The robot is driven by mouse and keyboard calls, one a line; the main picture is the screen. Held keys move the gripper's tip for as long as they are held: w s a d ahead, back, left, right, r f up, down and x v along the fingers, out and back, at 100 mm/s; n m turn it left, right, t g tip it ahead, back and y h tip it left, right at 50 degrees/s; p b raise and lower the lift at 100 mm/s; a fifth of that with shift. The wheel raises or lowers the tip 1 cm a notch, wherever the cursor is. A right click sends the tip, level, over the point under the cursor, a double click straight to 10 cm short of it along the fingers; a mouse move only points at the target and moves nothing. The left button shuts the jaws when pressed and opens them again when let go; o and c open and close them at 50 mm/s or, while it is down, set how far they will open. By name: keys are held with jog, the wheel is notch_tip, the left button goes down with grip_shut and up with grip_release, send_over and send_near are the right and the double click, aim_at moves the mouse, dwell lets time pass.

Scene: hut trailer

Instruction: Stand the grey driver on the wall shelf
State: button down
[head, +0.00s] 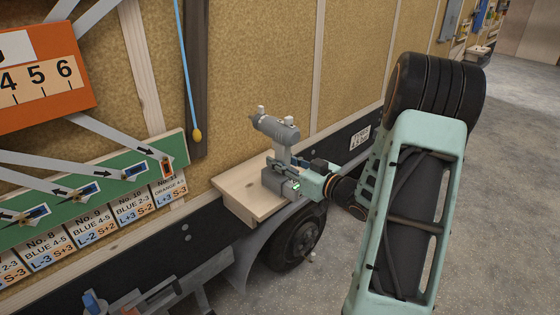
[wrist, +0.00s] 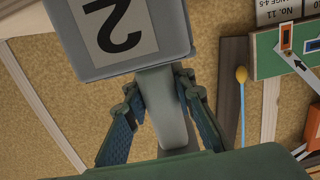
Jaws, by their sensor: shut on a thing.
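The grey driver (head: 278,130) is upright at the wall, its nose pointing up and left in the head view. Its handle (wrist: 165,105) and its base with a large "2" (wrist: 115,32) show in the wrist view. My gripper (head: 288,163) is shut on the handle, with one finger on each side in the wrist view (wrist: 160,95). The pale wooden wall shelf (head: 236,190) is below the driver. The driver's base is over the shelf's right part; I cannot tell whether it touches the board.
A blue cord with a yellow end (head: 196,135) hangs on the wall left of the shelf. A green sloping board (head: 95,190) with labels is further left. A black wheel (head: 293,238) is below the shelf. The shelf's left part is bare.

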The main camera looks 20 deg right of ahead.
jog(key=c, duration=1.6)
grip_release()
jog(key=o, duration=1.6)
jog(key=shift+s, duration=0.1)
jog(key=p+v, duration=0.1)
jog(key=v, duration=1.1)
